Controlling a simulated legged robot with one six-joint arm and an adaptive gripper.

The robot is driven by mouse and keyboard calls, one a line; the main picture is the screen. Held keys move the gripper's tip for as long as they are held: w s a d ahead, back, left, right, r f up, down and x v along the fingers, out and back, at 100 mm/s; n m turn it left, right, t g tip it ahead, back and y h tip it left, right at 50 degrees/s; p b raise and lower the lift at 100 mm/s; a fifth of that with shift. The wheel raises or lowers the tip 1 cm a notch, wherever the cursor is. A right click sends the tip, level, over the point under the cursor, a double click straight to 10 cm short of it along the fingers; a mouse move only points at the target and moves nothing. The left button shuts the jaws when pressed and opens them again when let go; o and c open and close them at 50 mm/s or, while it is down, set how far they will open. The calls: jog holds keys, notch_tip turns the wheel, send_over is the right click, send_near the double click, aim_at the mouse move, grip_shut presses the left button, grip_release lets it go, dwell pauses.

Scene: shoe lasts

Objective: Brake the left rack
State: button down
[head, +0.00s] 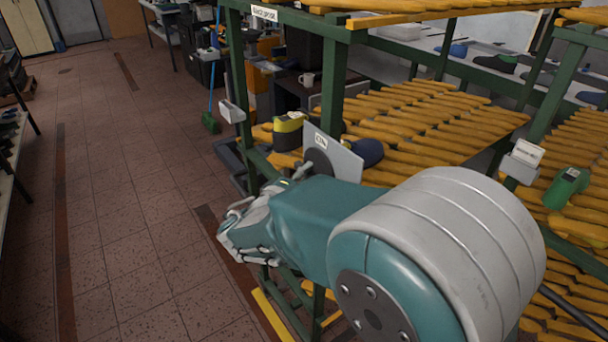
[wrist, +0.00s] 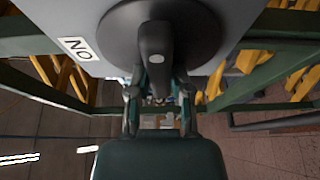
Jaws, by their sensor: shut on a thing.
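The left rack (head: 335,85) has a green frame and orange slatted shelves. A grey plate (head: 343,162) with a dark round disc and a small white label stands at its front post. In the wrist view the plate (wrist: 75,15) fills the top, and its label reads "NO" from this side. A dark lever (wrist: 155,45) sticks out from the disc (wrist: 205,35). My gripper (wrist: 157,82) is shut on the lever, a finger on each side. In the head view my gripper (head: 298,172) is at the plate, and my arm hides the lever.
A yellow-and-black last (head: 289,133) and a dark blue last (head: 368,152) lie on the shelf close to the plate. A green last (head: 568,190) is on the slats at right. The tiled floor (head: 120,200) at left is clear.

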jog(key=n, duration=0.1)
jog(key=n+g, duration=0.2)
jog(key=shift+d+f+n, duration=0.2)
jog(key=shift+d+n, duration=0.05)
jog(key=shift+n, duration=0.15)
jog(key=n+g, duration=0.2)
jog(key=n, duration=0.1)
jog(key=n+g, duration=0.2)
jog(key=n, duration=0.1)
jog(key=shift+n+h, duration=0.3)
jog(key=shift+h, duration=0.1)
jog(key=shift+r+n+g+h, duration=0.15)
jog(key=shift+n+g+h, duration=0.25)
jog(key=shift+n+g, duration=0.55)
jog(key=shift+n+t, duration=0.25)
jog(key=shift+n, duration=0.2)
jog(key=shift+a, duration=0.1)
jog(key=c, duration=0.5)
grip_release()
jog(key=shift+c, duration=0.2)
